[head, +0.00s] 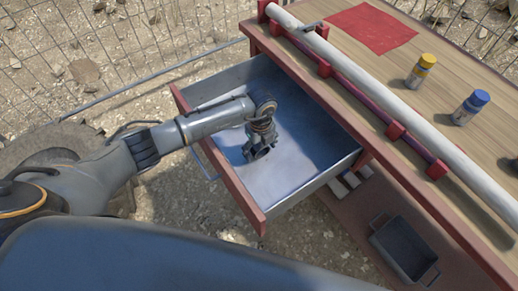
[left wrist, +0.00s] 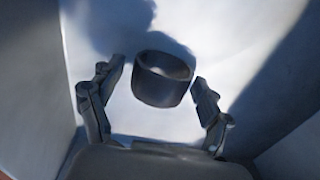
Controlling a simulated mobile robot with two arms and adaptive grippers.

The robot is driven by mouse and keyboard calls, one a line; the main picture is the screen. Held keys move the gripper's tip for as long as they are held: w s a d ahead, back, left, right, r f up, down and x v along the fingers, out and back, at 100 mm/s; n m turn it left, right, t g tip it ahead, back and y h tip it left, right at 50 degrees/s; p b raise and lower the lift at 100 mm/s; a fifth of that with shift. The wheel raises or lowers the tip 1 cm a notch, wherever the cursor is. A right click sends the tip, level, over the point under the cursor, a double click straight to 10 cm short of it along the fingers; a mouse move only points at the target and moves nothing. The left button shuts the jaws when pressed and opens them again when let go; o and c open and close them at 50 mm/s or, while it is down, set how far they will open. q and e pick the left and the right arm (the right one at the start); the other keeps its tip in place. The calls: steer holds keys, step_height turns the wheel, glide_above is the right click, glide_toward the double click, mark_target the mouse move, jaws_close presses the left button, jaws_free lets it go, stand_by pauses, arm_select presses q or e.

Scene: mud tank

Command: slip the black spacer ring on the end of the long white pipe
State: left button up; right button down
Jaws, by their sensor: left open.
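The black spacer ring (left wrist: 163,78) lies on the drawer's bottom in the left wrist view. Its hole faces up towards the camera. My left gripper (left wrist: 152,92) is open, with one finger on each side of the ring and a gap to it. In the head view my left gripper (head: 258,152) reaches down into the open drawer (head: 290,199) and hides the ring there. The long white pipe (head: 400,106) runs along the table's near edge, held by red brackets. My right gripper is not in view.
The wooden table (head: 440,32) carries a red cloth (head: 372,27), a yellow-capped bottle (head: 421,71) and a blue-capped bottle (head: 470,107). The drawer walls stand close around my left gripper. A grey bin (head: 404,248) sits on the lower shelf.

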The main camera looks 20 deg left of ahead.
mark_target(260, 145)
arm_select(q)
steer(key=c, duration=0.9)
steer(key=shift+r, duration=0.1)
step_height(260, 145, up, 8)
steer(key=p, duration=0.7)
